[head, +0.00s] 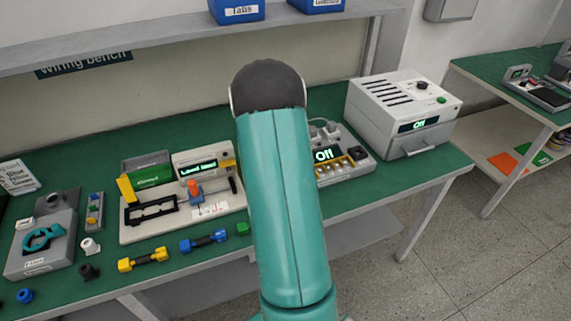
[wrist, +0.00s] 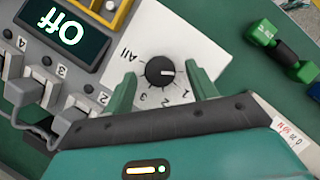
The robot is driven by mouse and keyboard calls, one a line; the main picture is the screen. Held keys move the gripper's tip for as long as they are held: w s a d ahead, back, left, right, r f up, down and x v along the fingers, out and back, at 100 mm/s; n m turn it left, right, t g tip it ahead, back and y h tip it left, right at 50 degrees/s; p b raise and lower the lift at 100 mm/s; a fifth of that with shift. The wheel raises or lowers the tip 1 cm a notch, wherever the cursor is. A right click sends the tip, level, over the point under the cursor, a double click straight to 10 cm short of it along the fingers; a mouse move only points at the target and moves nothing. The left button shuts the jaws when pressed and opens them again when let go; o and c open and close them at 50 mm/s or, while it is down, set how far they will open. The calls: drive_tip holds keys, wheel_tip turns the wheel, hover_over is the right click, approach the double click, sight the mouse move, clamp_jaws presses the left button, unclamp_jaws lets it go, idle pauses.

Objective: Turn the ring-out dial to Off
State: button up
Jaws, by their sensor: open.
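The ring-out dial (wrist: 160,71) is a round black knob on a white panel (wrist: 190,38), seen in the wrist view. Its white pointer mark points right, towards my right-hand finger. The label "All" lies to its upper left and numbers lie below it; any label behind the right-hand finger is hidden. My gripper (wrist: 162,77) is open, with one green finger on each side of the knob and visible gaps to it. The display (wrist: 64,33) reads "Off" upside down; it also shows in the head view (head: 325,155). My arm hides the dial and gripper there.
Numbered clamp terminals (wrist: 38,88) with grey levers stand left of the dial. A green-ended dumbbell-shaped part (wrist: 285,50) lies at right on the green bench. A grey box (head: 400,110) with an "Off" display stands right of the tester.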

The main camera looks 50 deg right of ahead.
drive_tip(key=v, duration=1.3)
drive_tip(key=shift+r, duration=0.25)
drive_tip(key=shift+a, duration=0.1)
